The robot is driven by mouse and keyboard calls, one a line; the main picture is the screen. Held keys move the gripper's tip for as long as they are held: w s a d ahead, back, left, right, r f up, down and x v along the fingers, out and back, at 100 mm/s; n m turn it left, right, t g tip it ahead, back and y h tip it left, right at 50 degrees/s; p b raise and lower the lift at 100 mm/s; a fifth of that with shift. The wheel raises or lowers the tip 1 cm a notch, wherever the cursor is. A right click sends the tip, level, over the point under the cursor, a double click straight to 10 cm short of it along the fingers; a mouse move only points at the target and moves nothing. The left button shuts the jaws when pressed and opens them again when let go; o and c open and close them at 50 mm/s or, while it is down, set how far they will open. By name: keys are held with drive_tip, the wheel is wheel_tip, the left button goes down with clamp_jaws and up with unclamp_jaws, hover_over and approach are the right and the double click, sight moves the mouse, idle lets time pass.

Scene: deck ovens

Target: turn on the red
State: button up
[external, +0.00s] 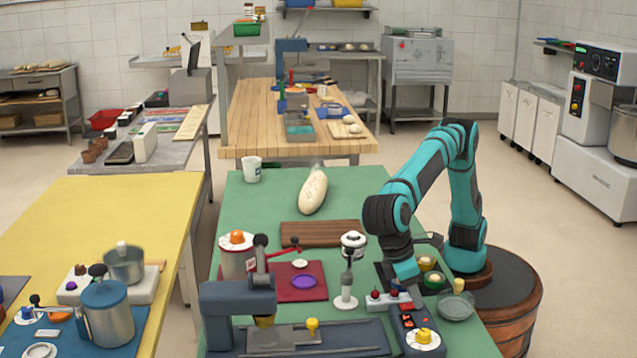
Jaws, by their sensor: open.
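My arm reaches over the green table (262,215) from the right, and my gripper (406,275) points down above its front right part. The gripper is seen from behind and its fingertips are hard to make out. Just below it is a small white box (388,303) with red knobs on top. Beside that is a dark control box (408,322) with a red face, small buttons and a yellow knob (424,336) at its near end. I cannot tell whether my gripper touches either box. Whether any red control is on is too small to tell.
Close by stand a white-stemmed device (348,270), small bowls (434,281) and a glass dish (456,305). A dark press (238,308) and a red mat (296,284) lie left. A wooden board (325,234) and a pale loaf (313,191) lie behind.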

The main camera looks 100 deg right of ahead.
drive_tip(key=v, duration=1.1)
